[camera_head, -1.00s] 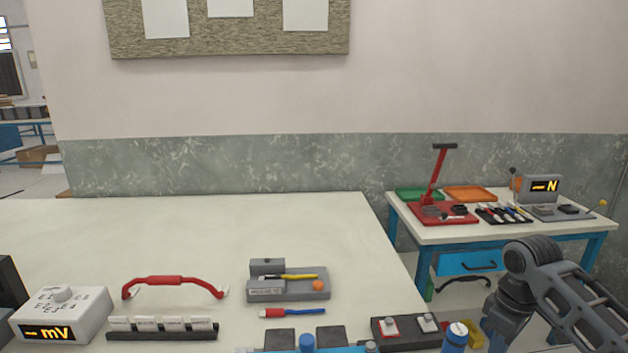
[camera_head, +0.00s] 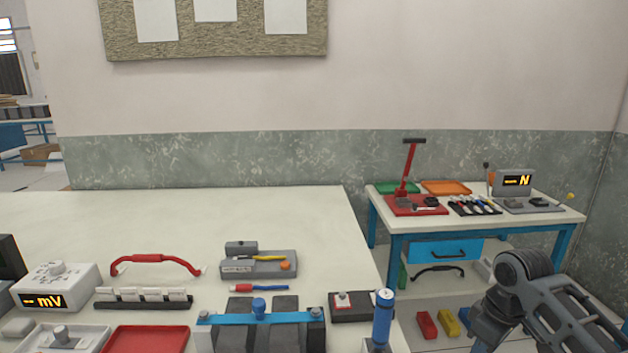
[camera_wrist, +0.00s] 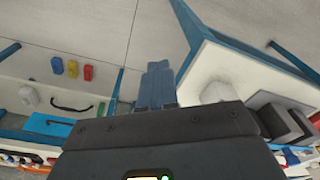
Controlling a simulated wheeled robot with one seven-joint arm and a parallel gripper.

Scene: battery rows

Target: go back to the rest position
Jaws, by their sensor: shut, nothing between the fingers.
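My gripper (camera_wrist: 158,84) shows in the wrist view with its two blue fingers together and nothing between them. It hangs over open floor, close to a white table edge with blue trim at its right. In the head view my arm is at the lower right, folded, to the right of the near table (camera_head: 60,215). The gripper's fingers are not clearly visible there. The arm is apart from the things on the table.
On the near table are an mV meter (camera_head: 55,285), a red cable (camera_head: 155,262), a red tray (camera_head: 147,340) and a blue cylinder (camera_head: 382,315). A second table (camera_head: 400,222) stands behind right, with a blue drawer (camera_head: 445,250) and lower shelf. Floor shows between the tables.

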